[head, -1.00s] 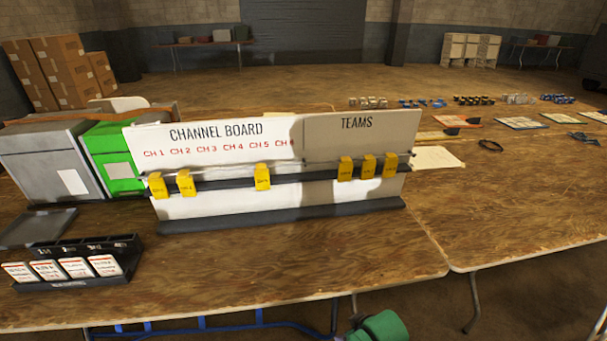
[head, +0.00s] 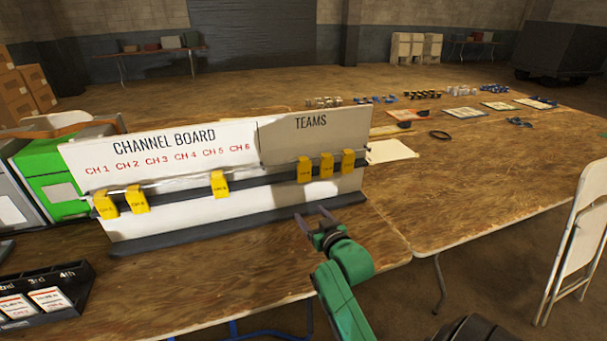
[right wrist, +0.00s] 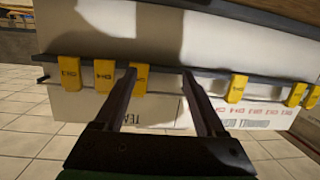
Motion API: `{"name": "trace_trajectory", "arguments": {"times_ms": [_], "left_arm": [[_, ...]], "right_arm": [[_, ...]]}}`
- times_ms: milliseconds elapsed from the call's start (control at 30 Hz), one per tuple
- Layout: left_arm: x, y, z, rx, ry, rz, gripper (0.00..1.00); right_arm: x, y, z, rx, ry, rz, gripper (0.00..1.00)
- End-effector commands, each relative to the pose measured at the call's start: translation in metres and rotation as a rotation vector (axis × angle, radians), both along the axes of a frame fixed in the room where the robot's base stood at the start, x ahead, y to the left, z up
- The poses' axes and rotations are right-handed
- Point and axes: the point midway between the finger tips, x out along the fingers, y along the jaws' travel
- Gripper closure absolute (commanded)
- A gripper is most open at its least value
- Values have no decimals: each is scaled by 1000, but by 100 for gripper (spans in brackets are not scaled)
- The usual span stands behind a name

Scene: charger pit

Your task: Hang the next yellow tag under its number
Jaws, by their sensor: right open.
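The channel board (head: 200,215) stands on the wooden table, with a white "CHANNEL BOARD" half on the left and a grey "TEAMS" half on the right. Yellow tags hang on its rail under CH 1 (head: 105,205), CH 2 (head: 137,199) and CH 5 (head: 219,184). Three more yellow tags (head: 304,170) (head: 326,165) (head: 348,161) hang under TEAMS. My right gripper (head: 312,216) is open and empty, in front of and below the TEAMS tags. My left gripper is out of view.
A black rack of cards (head: 45,297) stands at the front left of the table. A green box (head: 50,178) is beside the board's left end. A white folding chair (head: 583,235) is at the right. The tabletop right of the board is largely clear nearby.

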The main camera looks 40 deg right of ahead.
Motion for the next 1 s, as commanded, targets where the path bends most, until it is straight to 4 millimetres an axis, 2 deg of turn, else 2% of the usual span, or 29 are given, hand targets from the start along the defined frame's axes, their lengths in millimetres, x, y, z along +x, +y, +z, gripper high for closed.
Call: {"name": "trace_trajectory", "arguments": {"times_ms": [33,100,167,267,333,500,567,700,800,1000], "left_arm": [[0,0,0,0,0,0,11],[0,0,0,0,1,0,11],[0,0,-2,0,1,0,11],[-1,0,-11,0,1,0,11],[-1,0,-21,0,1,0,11],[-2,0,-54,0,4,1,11],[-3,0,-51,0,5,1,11],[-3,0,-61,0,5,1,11],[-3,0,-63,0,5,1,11],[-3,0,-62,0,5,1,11]], "right_arm": [[5,-15,15,-7,-86,-32,28],[7,-29,30,-19,-177,-65,28],[9,-36,37,-26,-219,-78,28],[19,-40,36,-29,-230,-80,28],[33,-45,35,-29,-231,-80,28],[79,-61,34,-29,-231,-79,28],[95,-67,39,-29,-227,-79,28],[121,-76,39,-28,-225,-78,28],[129,-78,41,-28,-224,-78,28],[130,-79,42,-28,-223,-78,28]]}}
